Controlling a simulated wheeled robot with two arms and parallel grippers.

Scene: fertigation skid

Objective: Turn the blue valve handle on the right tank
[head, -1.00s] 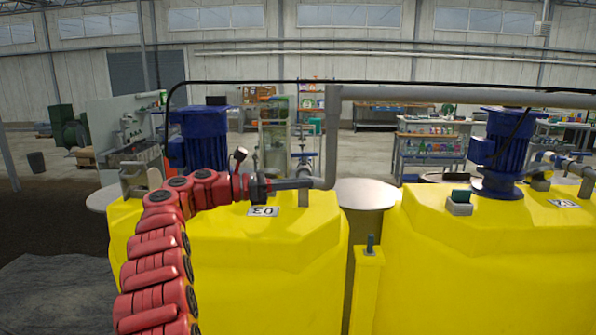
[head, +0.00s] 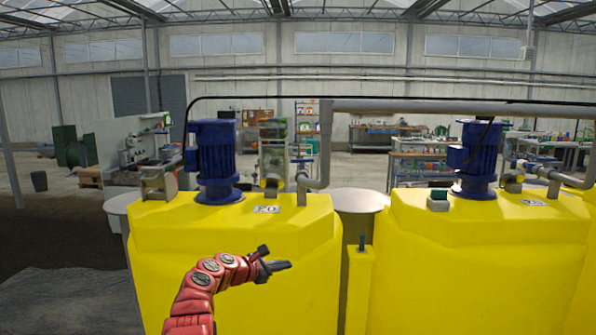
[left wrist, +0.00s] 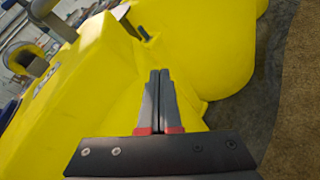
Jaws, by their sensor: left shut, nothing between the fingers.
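The right yellow tank (head: 480,245) carries a blue motor (head: 475,160) and a "02" label. Grey pipe fittings (head: 513,180) stand at its far right top; a bluish piece there is too small to tell as a handle. A small dark teal piece (head: 438,194) sits on a pale block on this tank. My left gripper (head: 284,266) is shut and empty, in front of the left tank (head: 235,245), below its top. In the left wrist view its fingers (left wrist: 160,76) are together, with yellow tank surface beyond. My right gripper is not in view.
A yellow post (head: 359,290) with a dark teal upright piece stands between the tanks. The left tank carries a blue motor (head: 216,160) and a bent grey pipe (head: 326,145), which runs right above the tanks. A black cable arches over the left motor.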

